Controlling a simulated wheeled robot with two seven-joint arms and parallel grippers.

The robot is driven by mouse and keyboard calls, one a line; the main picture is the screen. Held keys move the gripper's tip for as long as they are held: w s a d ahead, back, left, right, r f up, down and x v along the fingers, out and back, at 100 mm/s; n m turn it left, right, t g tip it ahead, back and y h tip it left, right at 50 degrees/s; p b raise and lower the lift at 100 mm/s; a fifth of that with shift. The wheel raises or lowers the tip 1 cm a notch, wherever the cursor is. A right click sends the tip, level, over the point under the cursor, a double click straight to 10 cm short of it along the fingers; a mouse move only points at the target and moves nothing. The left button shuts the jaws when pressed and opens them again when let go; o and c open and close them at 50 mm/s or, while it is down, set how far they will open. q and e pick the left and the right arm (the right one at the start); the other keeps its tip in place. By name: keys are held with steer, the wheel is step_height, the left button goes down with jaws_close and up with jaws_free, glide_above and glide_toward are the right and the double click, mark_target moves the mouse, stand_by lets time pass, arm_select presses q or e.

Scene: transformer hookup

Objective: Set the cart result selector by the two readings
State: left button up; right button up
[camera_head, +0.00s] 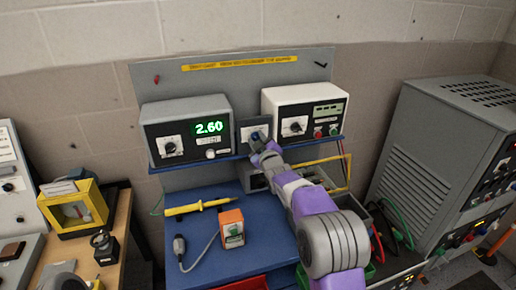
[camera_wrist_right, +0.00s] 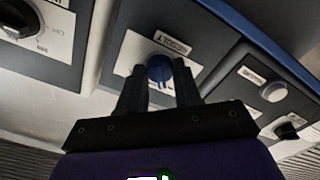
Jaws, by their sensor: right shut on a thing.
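The cart result selector is a small dark panel (camera_head: 244,124) between two meters, with a blue knob (camera_wrist_right: 160,67) on a white plate in the right wrist view. My right gripper (camera_head: 260,141) reaches it from the front; in the wrist view its two dark fingers (camera_wrist_right: 160,76) are shut on the knob, one on each side. The plate's lettering is too small to read. The left grey meter (camera_head: 187,110) shows 2.60 in green digits. The right white meter (camera_head: 292,95) has a pale display (camera_head: 328,110) that I cannot read. My left gripper is out of view.
A yellow probe (camera_head: 198,207) and an orange-and-grey device (camera_head: 231,229) with a cable lie on the blue cart top (camera_head: 195,263). A large grey cabinet (camera_head: 415,140) stands at the right. A wooden bench with a yellow-framed gauge (camera_head: 75,208) is at the left.

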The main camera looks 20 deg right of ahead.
steer(key=shift+n+b, duration=0.65)
steer(key=shift+n, duration=0.15)
steer(key=o, duration=1)
steer(key=shift+o, duration=0.2)
steer(key=s, duration=0.7)
steer(key=shift+s+d+b, duration=0.15)
steer(key=shift+s+b, duration=0.1)
steer(key=shift+b, duration=0.2)
steer(key=shift+r, duration=0.1)
